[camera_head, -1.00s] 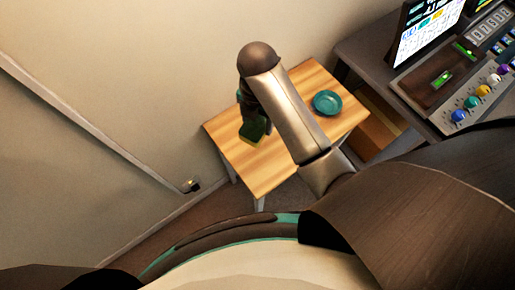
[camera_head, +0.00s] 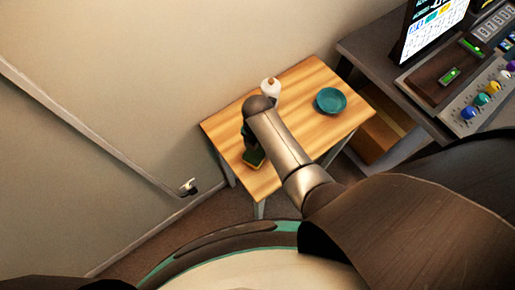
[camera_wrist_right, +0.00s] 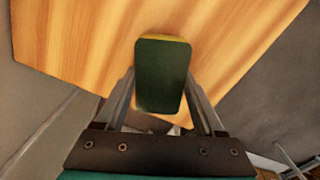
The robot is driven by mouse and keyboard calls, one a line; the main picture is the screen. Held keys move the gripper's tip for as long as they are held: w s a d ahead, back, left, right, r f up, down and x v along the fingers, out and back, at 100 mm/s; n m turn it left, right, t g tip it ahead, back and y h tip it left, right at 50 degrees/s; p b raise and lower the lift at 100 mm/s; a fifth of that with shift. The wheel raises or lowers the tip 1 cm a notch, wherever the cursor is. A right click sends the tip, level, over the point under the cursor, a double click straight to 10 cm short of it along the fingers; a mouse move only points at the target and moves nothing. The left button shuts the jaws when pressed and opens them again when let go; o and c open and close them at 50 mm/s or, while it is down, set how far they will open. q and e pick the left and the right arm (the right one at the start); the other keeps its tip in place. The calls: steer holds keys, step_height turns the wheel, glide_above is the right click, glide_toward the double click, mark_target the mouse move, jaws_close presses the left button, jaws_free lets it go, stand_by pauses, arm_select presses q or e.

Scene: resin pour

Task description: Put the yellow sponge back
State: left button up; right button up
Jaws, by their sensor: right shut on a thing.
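The yellow sponge (camera_wrist_right: 161,75) shows in the right wrist view as a dark green scouring face with a thin yellow edge at its far end. My right gripper (camera_wrist_right: 160,92) is shut on it, one finger on each side. In the head view the sponge (camera_head: 253,161) appears small, over the left front part of the small wooden table (camera_head: 310,80), with my right gripper (camera_head: 252,150) just above it. I cannot tell whether the sponge touches the tabletop. My left gripper is not in view.
A teal dish (camera_head: 330,101) sits on the right part of the table. A white bottle-like object (camera_head: 270,87) stands near the back edge, partly behind my arm. A dark desk with a control panel (camera_head: 480,95) and screen is at right. The wall borders the table's left.

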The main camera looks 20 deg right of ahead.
mark_target(258, 149)
steer(key=shift+f, duration=0.2)
steer(key=o, duration=1.2)
steer(key=shift+r+p, duration=2)
steer(key=shift+r, duration=4.1)
